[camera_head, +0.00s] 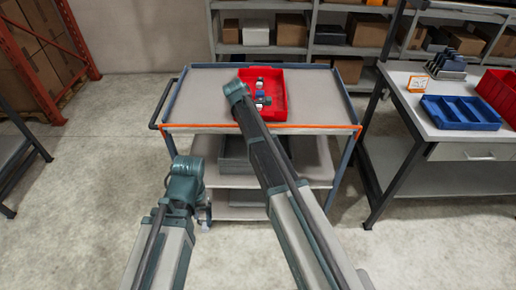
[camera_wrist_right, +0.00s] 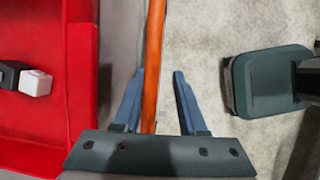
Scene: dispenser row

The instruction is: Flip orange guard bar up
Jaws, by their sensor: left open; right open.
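The orange guard bar (camera_head: 317,126) runs along the near edge of the cart's top, low against the edge, with short orange ends at the left and right corners. My right arm crosses over it in the head view and hides part of it; its gripper is hidden there. In the right wrist view my right gripper (camera_wrist_right: 157,73) is open, with one finger on each side of the orange bar (camera_wrist_right: 153,60). Whether a finger touches it I cannot tell. My left gripper (camera_head: 206,217) is open and empty, low in front of the cart's left side.
A red bin (camera_head: 275,108) with small items lies on the cart top (camera_head: 204,101), close to my right wrist. A workbench with a blue tray (camera_head: 460,112) stands at the right. Shelves stand behind. The floor left of the cart is clear.

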